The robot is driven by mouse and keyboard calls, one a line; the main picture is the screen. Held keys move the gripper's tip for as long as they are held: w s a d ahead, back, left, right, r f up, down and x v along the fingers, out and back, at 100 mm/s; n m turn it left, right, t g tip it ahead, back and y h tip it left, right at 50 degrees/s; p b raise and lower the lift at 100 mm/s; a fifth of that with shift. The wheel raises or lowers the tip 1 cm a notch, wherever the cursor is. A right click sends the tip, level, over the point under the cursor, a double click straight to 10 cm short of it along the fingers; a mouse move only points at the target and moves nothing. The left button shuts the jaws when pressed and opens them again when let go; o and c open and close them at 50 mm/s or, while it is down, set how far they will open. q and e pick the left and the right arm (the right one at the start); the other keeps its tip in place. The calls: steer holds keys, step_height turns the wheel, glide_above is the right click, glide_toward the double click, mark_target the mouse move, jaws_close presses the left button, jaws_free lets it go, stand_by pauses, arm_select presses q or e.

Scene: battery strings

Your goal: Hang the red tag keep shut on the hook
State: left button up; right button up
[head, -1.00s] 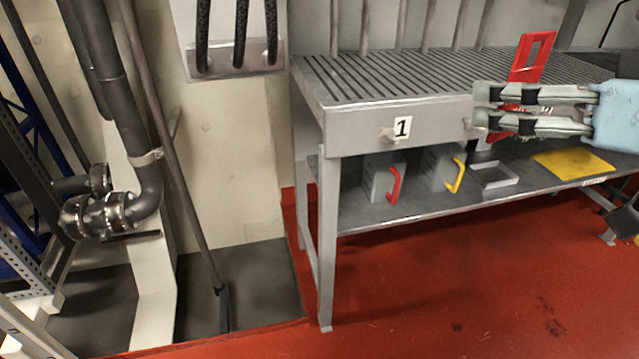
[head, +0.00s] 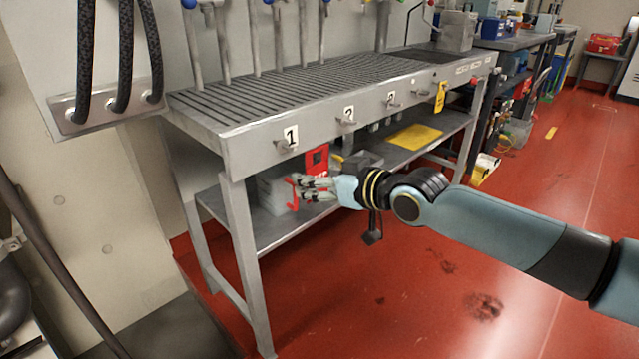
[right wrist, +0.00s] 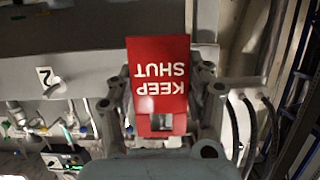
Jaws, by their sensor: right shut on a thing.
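The red tag (head: 317,158) is held in my right gripper (head: 312,188), in front of the bench and below its front rail. In the head view it shows right of and below hook 1 (head: 283,144), and below hook 2 (head: 340,121). In the right wrist view the red tag (right wrist: 158,65) reads KEEP SHUT upside down, between the two fingers (right wrist: 160,110). Hook 2 (right wrist: 54,90) shows there to the left of the tag, apart from it. The tag touches no hook that I can see. My left gripper is not in view.
Hook 3 (head: 388,103) is further along the rail. A yellow tag (head: 440,97) hangs near its right end. The lower shelf (head: 272,232) holds boxes and a yellow sheet (head: 415,136). The red floor (head: 400,300) in front is clear.

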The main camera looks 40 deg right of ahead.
arm_select(q)
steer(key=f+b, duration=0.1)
steer(key=b, duration=0.1)
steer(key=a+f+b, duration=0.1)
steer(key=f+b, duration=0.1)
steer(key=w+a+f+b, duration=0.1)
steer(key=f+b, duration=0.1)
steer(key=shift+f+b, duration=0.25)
steer(key=shift+b, duration=0.15)
arm_select(e)
steer(key=r+x, duration=0.1)
steer(key=x, duration=0.8)
steer(key=shift+w, duration=0.2)
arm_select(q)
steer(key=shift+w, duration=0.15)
